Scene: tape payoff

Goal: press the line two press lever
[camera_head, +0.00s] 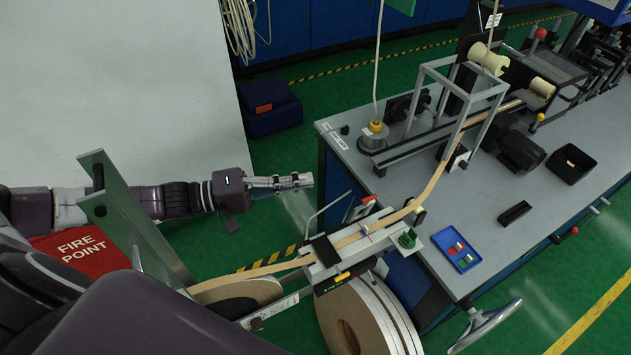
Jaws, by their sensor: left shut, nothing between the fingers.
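My left gripper (300,181) reaches in from the left over the green floor, short of the bench's left edge. It is shut and empty, with its fingers pointing right, and touches nothing. No label I can read marks the line two press lever. Lever-like parts in view are a red knob (541,33) at the back, a yellow knob (540,117) beside the bench machine, and a red handle (369,199) near the tape guide. A tan tape (432,184) runs from the low reels up to the bench machine. My right gripper is not in view.
The grey bench (465,215) carries a metal frame (424,72), a dark motor (521,151), a black bin (571,164) and a blue tray (456,249). Large tape reels (372,318) stand below the tape guide. A handwheel (487,323) projects from the bench front.

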